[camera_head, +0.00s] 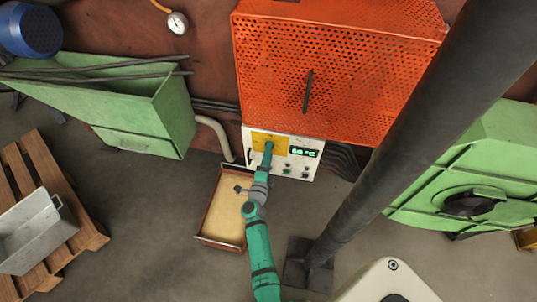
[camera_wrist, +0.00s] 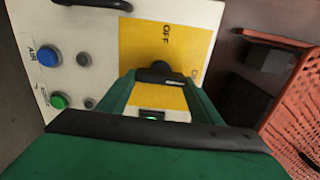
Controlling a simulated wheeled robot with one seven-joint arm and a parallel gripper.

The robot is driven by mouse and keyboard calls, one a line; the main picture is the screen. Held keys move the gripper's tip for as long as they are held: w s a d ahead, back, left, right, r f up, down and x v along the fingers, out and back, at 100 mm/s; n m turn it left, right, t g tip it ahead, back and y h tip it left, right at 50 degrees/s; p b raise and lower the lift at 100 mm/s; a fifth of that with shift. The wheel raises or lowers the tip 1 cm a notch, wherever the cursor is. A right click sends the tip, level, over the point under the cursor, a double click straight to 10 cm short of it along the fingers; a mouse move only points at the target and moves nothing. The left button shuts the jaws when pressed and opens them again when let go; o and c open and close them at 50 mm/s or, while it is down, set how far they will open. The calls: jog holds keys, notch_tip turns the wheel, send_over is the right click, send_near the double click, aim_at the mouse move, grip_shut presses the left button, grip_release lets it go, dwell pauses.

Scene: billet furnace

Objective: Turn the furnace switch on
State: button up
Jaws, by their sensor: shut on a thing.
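The furnace control panel (camera_head: 309,170) is a white box below the orange furnace. Its yellow switch plate (camera_head: 257,139) also fills the middle of the wrist view (camera_wrist: 140,38), with an OFF label at its top and another label partly hidden at the right. The dark furnace switch (camera_wrist: 160,72) stands on this plate between my fingers. My gripper (camera_head: 268,147) reaches the plate from the front and is shut on the switch; its green fingers show on both sides in the wrist view (camera_wrist: 161,82). The switch's exact position is partly hidden.
A display (camera_head: 305,152) reads about 60 °C. Blue (camera_wrist: 48,56) and green (camera_wrist: 57,100) buttons sit beside the plate. A sand-coloured tray (camera_head: 222,210) lies on the floor under my arm. A dark slanted post (camera_head: 400,150) stands to the right.

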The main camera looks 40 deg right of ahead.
jog(key=o, duration=1.1)
jog(key=shift+c, duration=0.2)
jog(key=v, duration=1)
jog(key=shift+s+a, duration=0.25)
jog(key=shift+s, duration=0.1)
jog(key=s+a+r+n+t+y, duration=0.1)
jog(key=s+a+r+n+y, duration=0.3)
jog(key=s+a+n, duration=0.5)
jog(key=s+a+r+n+t+y, duration=0.1)
jog(key=s+a+r+n+y, duration=0.4)
jog(key=s+a+r+n, duration=0.2)
jog(key=s+a+r+n+t+y, duration=0.1)
jog(key=s+a+r+n+y, duration=0.3)
jog(key=s+a+n, duration=0.8)
notch_tip(320, 180, up, 2)
jog(key=shift+s+a+r+t+y, duration=0.1)
jog(key=shift+s+a+t+y, duration=0.4)
jog(key=shift+s, duration=0.4)
